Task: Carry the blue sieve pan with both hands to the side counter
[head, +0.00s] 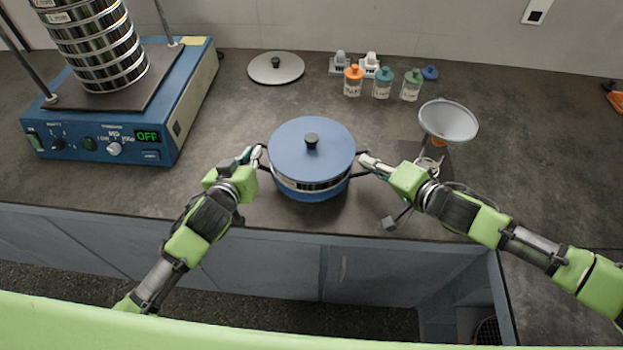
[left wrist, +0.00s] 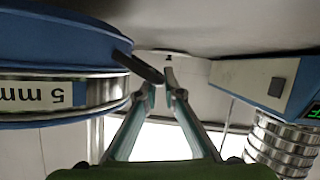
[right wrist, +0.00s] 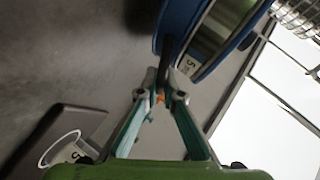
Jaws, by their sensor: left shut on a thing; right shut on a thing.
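The blue sieve pan (head: 308,190) is at the middle of the counter near its front edge, upright, with a blue lid and black knob on top. A silver sieve band with a "5 mm" label shows on it in the left wrist view (left wrist: 40,97). My left gripper (head: 256,158) is shut on the pan's left black handle, and my right gripper (head: 367,166) is shut on its right handle. The right wrist view also shows the pan (right wrist: 180,25) by the fingertips. I cannot tell whether its bottom touches the counter. The side counter (head: 570,205) extends at the right.
The blue shaker (head: 110,145) with a sieve stack (head: 95,45) stands at left. A round grey lid (head: 276,68), small bottles (head: 383,83) and weights lie behind. A funnel on a stand (head: 448,122) is close to the right arm. The right counter surface looks largely clear.

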